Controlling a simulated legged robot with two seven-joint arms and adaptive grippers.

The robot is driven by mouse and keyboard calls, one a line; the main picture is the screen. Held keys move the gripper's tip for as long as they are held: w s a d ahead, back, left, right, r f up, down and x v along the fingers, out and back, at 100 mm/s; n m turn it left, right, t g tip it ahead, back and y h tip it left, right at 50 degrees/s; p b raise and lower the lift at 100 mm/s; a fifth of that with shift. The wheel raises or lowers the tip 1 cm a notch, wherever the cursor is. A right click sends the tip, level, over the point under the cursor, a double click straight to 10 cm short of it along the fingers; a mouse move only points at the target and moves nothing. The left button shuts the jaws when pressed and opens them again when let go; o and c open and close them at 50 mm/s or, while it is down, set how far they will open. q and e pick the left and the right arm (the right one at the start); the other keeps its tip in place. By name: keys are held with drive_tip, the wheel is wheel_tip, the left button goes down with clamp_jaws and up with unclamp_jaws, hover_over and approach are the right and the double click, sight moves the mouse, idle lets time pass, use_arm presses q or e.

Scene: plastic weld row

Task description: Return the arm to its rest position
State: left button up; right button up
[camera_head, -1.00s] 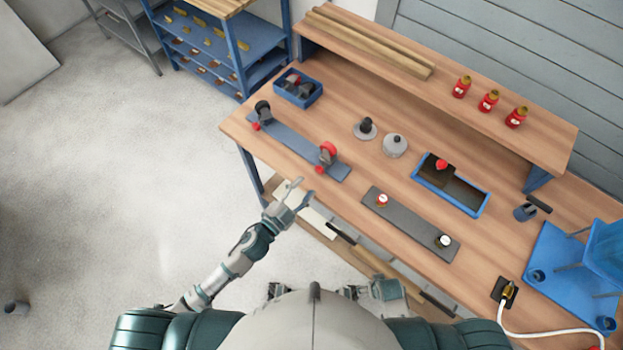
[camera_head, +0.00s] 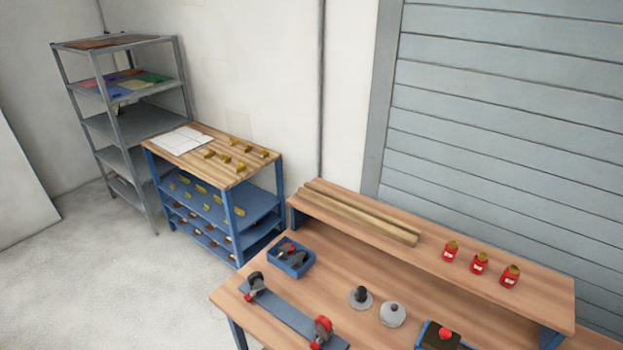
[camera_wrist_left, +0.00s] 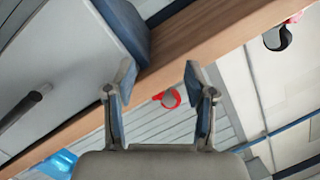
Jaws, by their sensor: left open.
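My left gripper (camera_wrist_left: 160,82) shows only in the left wrist view. Its two fingers are wide apart with nothing between them held. Behind the fingers are a wooden edge (camera_wrist_left: 205,35) and a small red ring-shaped thing (camera_wrist_left: 168,98), apart from the gripper. Neither of my arms shows in the head view now, so the pose of the left arm cannot be seen there. My right gripper is in neither view.
The wooden workbench (camera_head: 370,258) carries a blue bin (camera_head: 290,258), a board with red-and-black clamps (camera_head: 285,312), and a raised shelf with several red bottles (camera_head: 480,263). A blue-framed rack (camera_head: 213,190) and grey shelving (camera_head: 120,118) stand behind. Floor at left is clear.

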use_arm(q)
drive_tip(key=s+a+f+n+g+y, duration=0.2)
drive_tip(key=a+f+n+g+y, duration=0.3)
drive_tip(key=f, duration=0.6)
drive_tip(key=s+a+f+n+g+y+p, duration=0.1)
drive_tip(key=s+a+f+n+g, duration=0.1)
drive_tip(key=s+f, duration=0.8)
drive_tip(key=s+a+f+n+g+p, duration=0.1)
drive_tip(key=s+a+f+n+g, duration=0.2)
drive_tip(key=s+f, duration=0.7)
drive_tip(key=s+a+g, duration=0.2)
drive_tip(key=s, duration=0.3)
drive_tip(key=shift+a+g+y+p, duration=0.3)
drive_tip(key=shift+y, duration=0.1)
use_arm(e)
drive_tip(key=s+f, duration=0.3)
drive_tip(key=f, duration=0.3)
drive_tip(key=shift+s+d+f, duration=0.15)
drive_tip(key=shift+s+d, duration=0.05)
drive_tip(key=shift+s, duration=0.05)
use_arm(q)
drive_tip(key=shift+f, duration=0.1)
